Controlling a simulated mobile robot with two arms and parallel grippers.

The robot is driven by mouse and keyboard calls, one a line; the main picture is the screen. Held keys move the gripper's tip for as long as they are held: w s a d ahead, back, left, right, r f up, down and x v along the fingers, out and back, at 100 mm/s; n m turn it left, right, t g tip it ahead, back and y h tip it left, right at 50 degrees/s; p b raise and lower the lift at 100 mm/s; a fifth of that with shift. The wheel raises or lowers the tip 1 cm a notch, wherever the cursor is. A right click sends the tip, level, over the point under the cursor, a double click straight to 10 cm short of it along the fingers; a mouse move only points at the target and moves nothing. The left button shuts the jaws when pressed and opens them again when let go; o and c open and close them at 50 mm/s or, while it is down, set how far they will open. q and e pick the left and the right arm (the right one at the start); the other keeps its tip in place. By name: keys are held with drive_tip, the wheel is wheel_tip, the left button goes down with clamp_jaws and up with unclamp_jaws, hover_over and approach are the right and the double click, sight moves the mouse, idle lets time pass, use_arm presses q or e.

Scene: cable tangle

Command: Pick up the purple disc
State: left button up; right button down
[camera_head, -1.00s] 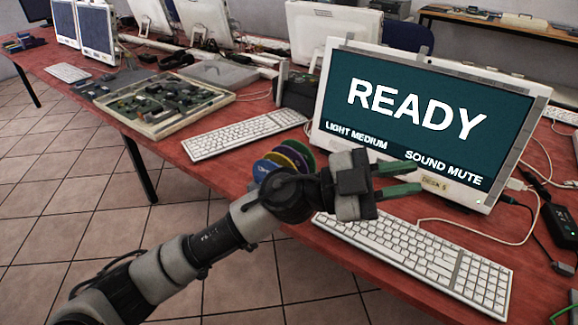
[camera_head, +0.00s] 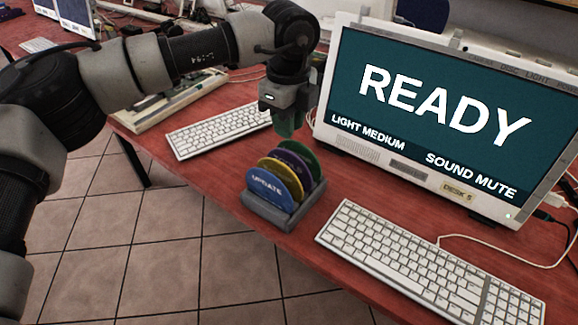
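The purple disc (camera_head: 294,157) stands upright in a grey slotted rack (camera_head: 283,213) near the table's front edge. Only its upper edge shows, behind the yellow disc (camera_head: 281,175) and in front of the green disc (camera_head: 304,155). A blue disc (camera_head: 266,190) marked UPDATE is frontmost. My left gripper (camera_head: 285,127) points down just above and behind the discs, apart from them as far as I can see. Its green fingers overlap in this view, so their gap is hidden. My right gripper is not in view.
A monitor (camera_head: 425,112) reading READY stands close to the right of my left gripper. White keyboards lie left (camera_head: 218,130) and right (camera_head: 425,265) of the rack. A tray of parts (camera_head: 165,112) is partly hidden behind my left arm. Some red tabletop (camera_head: 345,185) is bare.

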sight(289, 151)
use_arm(q)
drive_tip(key=f, duration=0.3)
drive_tip(key=shift+w+f, duration=0.25)
drive_tip(key=shift+f, duration=0.05)
drive_tip(key=shift+w+f, duration=0.1)
drive_tip(key=shift+f, duration=2.3)
clamp_jaws()
